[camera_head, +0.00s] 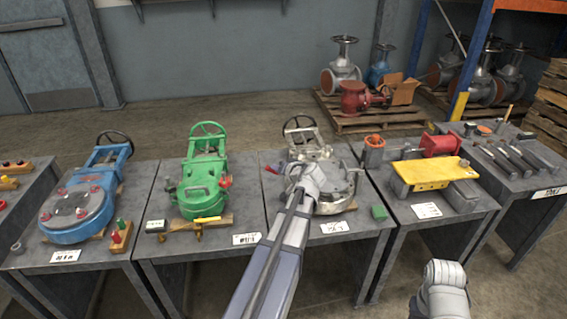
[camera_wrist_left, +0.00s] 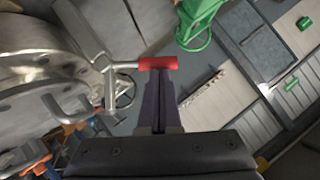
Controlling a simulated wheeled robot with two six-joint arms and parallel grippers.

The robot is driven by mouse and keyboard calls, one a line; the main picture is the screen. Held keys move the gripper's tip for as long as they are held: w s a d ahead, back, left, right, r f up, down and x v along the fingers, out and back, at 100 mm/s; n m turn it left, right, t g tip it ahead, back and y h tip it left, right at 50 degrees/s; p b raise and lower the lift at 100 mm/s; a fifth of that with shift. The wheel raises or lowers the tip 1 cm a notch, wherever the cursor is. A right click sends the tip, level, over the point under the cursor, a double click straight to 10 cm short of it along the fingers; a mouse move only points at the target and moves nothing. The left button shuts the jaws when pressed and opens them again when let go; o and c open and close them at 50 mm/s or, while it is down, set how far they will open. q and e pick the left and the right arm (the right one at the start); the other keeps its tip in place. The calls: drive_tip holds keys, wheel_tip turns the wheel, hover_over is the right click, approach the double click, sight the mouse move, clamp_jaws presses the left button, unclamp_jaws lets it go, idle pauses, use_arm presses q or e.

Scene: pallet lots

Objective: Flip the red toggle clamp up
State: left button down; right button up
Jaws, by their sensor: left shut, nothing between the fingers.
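The toggle clamp's red handle (camera_wrist_left: 158,63) is a short bar on a thin metal rod that runs to the silver valve body (camera_wrist_left: 40,85) in the left wrist view. In the head view, the red handle (camera_head: 271,169) shows at the left side of the silver valve (camera_head: 338,190), partly hidden by my left arm. My left gripper (camera_wrist_left: 158,80) is shut and empty. Its dark fingertips are right at the handle's lower edge in the wrist view; I cannot tell whether they touch. My right gripper is not in view; only part of my right arm shows at lower right.
A green valve (camera_head: 203,180) stands left of the silver one, and a blue valve (camera_head: 75,212) further left. A small green block (camera_head: 379,212) lies at the silver valve's right. A yellow plate (camera_head: 430,174) is on the table to the right.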

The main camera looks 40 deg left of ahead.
use_arm(q)
drive_tip(key=shift+s+a+f+n+t+h+b, duration=0.25)
drive_tip(key=shift+s+a+f+n+t+h, duration=0.15)
drive_tip(key=shift+s+a+f+n+h, duration=0.15)
drive_tip(key=shift+s+a+f+n+t+h+b, duration=0.2)
drive_tip(key=shift+s+a+f+n+t+h, duration=0.2)
drive_tip(key=shift+f, duration=0.25)
drive_tip(key=shift+f, duration=0.1)
drive_tip(key=w+a+r+p+v, duration=0.1)
drive_tip(key=r+p+v, duration=0.1)
drive_tip(key=p+v, duration=0.7)
drive_tip(key=v, duration=0.4)
drive_tip(key=shift+r, duration=0.2)
